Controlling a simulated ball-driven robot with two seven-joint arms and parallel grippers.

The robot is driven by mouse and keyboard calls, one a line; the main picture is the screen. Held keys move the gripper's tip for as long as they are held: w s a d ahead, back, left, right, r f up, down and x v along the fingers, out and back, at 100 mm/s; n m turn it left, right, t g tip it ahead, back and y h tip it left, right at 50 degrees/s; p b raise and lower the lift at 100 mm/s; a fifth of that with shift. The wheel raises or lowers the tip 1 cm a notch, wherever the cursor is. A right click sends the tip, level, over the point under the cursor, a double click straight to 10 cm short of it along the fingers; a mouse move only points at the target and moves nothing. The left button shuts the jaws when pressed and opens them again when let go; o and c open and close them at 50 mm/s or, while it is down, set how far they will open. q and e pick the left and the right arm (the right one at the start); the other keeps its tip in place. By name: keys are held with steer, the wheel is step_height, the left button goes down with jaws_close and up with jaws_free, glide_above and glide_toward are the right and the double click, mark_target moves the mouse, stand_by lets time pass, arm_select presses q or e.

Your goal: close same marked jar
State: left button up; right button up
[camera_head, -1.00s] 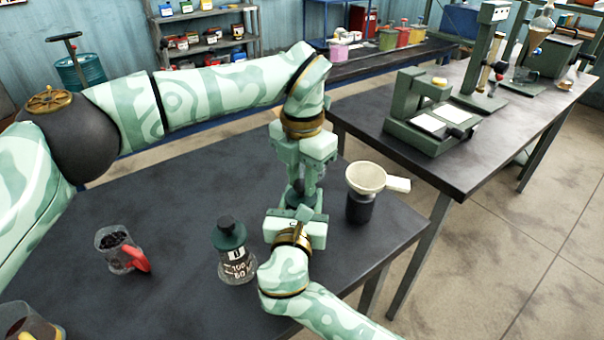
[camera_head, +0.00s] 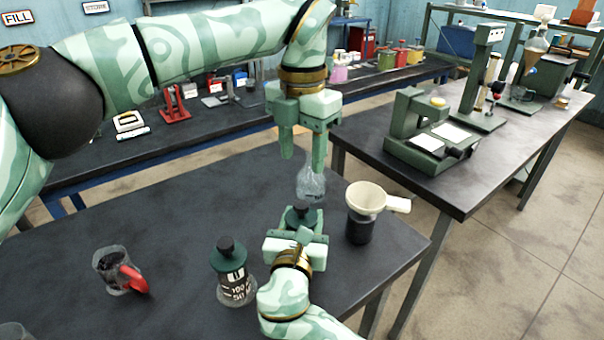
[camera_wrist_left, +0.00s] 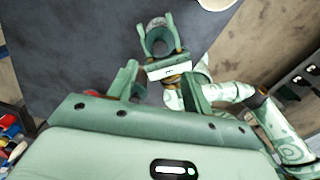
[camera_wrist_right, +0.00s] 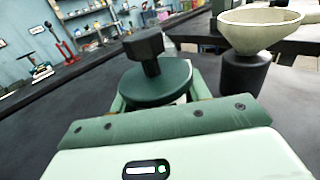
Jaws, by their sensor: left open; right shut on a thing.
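A glass jar (camera_head: 236,288) with a dark green lid (camera_head: 229,252), black knob and white-marked label stands on the near table. My right gripper (camera_head: 299,236) is shut on a second jar, to the right of it. That jar's dark green lid (camera_head: 300,217) and black knob show above the jaws, and the lid fills the middle of the right wrist view (camera_wrist_right: 155,84). Its body and any mark are hidden by the gripper. My left gripper (camera_head: 303,160) is open and empty, above and behind that lid, apart from it.
A clear flask (camera_head: 311,186) stands behind the held jar, below my left gripper. A cream funnel (camera_head: 366,197) sits on a black container (camera_head: 359,229) to the right. A glass mug (camera_head: 110,268) with a red handle stands at left. The table's middle left is clear.

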arm_select(q)
steer(key=shift+r, duration=0.85)
arm_select(e)
steer(key=o, duration=1.4)
steer(key=shift+o, duration=0.2)
steer(key=s+p, duration=0.1)
steer(key=s, duration=0.4)
steer(key=s+a+p, duration=0.1)
steer(key=s, duration=0.4)
steer(key=s+a+p, duration=0.1)
steer(key=s, duration=0.4)
steer(key=shift+a, duration=0.2)
arm_select(q)
steer(key=shift+s+r, duration=0.2)
steer(key=shift+r, duration=0.95)
steer(key=shift+s+r, duration=0.2)
steer(key=shift+r, duration=0.95)
arm_select(e)
steer(key=shift+s+a, duration=0.1)
steer(key=shift+s, duration=0.45)
